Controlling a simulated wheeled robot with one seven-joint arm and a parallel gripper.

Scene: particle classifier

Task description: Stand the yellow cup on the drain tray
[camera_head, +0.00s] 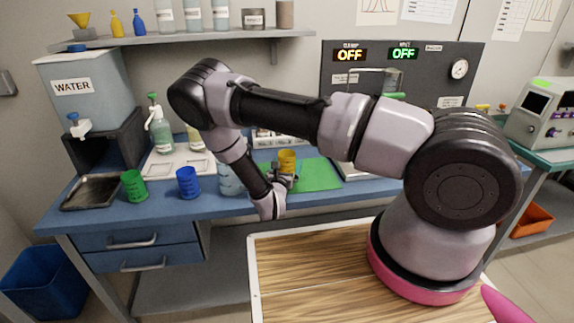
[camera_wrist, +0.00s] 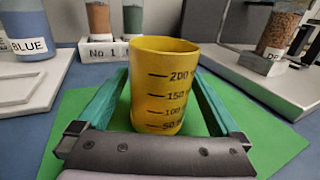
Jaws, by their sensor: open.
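The yellow cup (camera_head: 287,162) stands upright on the green mat (camera_head: 318,175) on the blue bench. In the wrist view the cup (camera_wrist: 163,85) shows dark volume marks and is between the two teal fingers of my gripper (camera_wrist: 160,82). My gripper is open around it, one finger on each side; whether either touches the cup I cannot tell. In the head view my gripper (camera_head: 284,176) is partly hidden by the arm and cup. The drain tray (camera_head: 75,205), a dark shallow metal tray, lies at the bench's left end below the water tank's tap.
A green cup (camera_head: 134,186) and a blue cup (camera_head: 187,183) stand between the drain tray and my arm. The water tank (camera_head: 85,85) rises behind the tray. Bottles stand on a white rack (camera_head: 160,170) behind the cups. A shelf (camera_head: 190,42) hangs above.

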